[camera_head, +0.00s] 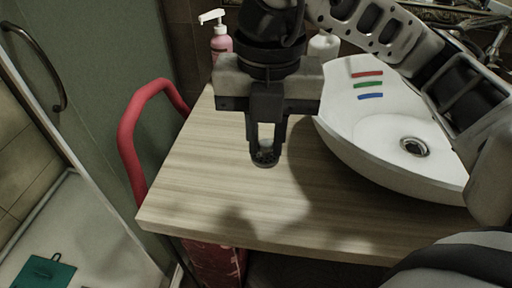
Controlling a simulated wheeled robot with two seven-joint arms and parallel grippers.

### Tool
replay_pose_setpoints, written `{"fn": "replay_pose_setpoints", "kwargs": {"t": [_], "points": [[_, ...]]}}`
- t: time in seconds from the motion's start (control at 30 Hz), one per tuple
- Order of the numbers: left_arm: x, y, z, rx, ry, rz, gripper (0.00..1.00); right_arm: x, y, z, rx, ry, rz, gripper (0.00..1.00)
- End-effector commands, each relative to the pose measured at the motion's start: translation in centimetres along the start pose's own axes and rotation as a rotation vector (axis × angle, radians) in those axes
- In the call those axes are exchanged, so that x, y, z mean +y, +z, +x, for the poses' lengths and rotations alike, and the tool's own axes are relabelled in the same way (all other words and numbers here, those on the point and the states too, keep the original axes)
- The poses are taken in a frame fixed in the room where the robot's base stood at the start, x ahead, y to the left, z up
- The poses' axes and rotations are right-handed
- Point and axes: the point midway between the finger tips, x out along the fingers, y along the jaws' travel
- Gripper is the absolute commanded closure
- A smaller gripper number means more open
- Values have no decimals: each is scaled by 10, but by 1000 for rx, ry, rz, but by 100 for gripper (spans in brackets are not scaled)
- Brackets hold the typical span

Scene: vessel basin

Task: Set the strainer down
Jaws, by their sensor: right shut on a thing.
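My right gripper (265,146) points down over the wooden counter (215,180), left of the white basin (372,158). It is shut on a small dark round strainer (265,158), which shows between and below the fingertips. The strainer is at or just above the counter top; I cannot tell whether it touches. A drain opening (413,147) with a metal ring shows in the basin's floor. My left gripper is not in view.
Red, green and blue strips (369,85) lie on the basin's inner wall. A pink pump bottle (221,43) and a white bottle (324,46) stand at the back. A red curved rail (130,120) stands beside the counter's left edge. The counter's front left is clear.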

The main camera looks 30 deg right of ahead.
Motion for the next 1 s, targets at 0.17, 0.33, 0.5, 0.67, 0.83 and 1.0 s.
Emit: {"fn": "replay_pose_setpoints", "kwargs": {"t": [0.17, 0.33, 0.5, 0.67, 0.83, 1.0], "points": [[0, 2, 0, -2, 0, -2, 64, 5, 35, 17, 6, -4, 18, 100], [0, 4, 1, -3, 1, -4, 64, 13, 77, 36, 6, -3, 15, 100], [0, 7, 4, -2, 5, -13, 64, 18, 106, 67, 5, -4, 10, 100], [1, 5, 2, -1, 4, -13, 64, 20, 121, 84, 1, -3, 7, 100], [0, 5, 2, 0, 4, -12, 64, 22, 127, 92, 2, -2, 6, 100], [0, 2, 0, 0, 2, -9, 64, 22, 132, 112, 4, -5, 5, 100]]}}
